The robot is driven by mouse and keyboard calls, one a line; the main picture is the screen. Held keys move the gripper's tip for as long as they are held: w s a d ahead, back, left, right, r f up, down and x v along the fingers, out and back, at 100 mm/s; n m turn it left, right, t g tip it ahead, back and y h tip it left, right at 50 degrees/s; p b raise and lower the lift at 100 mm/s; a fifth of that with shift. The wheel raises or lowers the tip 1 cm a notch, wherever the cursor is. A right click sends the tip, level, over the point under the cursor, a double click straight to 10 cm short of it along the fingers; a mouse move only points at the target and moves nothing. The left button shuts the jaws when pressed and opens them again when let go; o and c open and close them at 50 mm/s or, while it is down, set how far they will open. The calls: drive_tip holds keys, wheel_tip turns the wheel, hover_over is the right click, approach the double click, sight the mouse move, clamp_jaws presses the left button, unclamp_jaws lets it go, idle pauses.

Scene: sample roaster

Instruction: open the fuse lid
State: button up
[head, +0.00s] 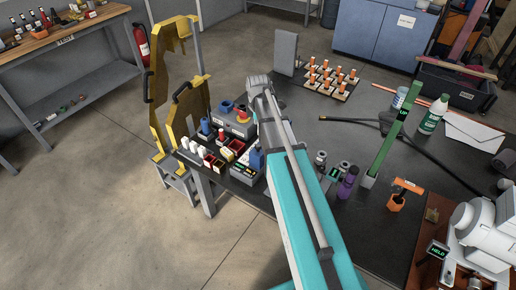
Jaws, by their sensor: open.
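I cannot pick out the fuse lid for certain. At the table's left end, next to the yellow guard plates, a cluster of small control boxes (222,134) carries knobs, switches and coloured blocks. It includes white upright pieces (194,146), red open-topped blocks (213,163) and a blue block (257,158). The labels are too small to read. My turquoise and grey arm reaches up from the bottom centre and passes just right of these boxes, covering part of the table. My gripper does not show; the arm may hide it.
Yellow guard plates (168,82) with black handles stand upright at the table's left edge.

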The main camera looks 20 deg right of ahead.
sight(258, 146)
drive_tip(key=shift+f+b, duration=5)
drive_tip(key=shift+f, duration=0.3)
clamp_jaws()
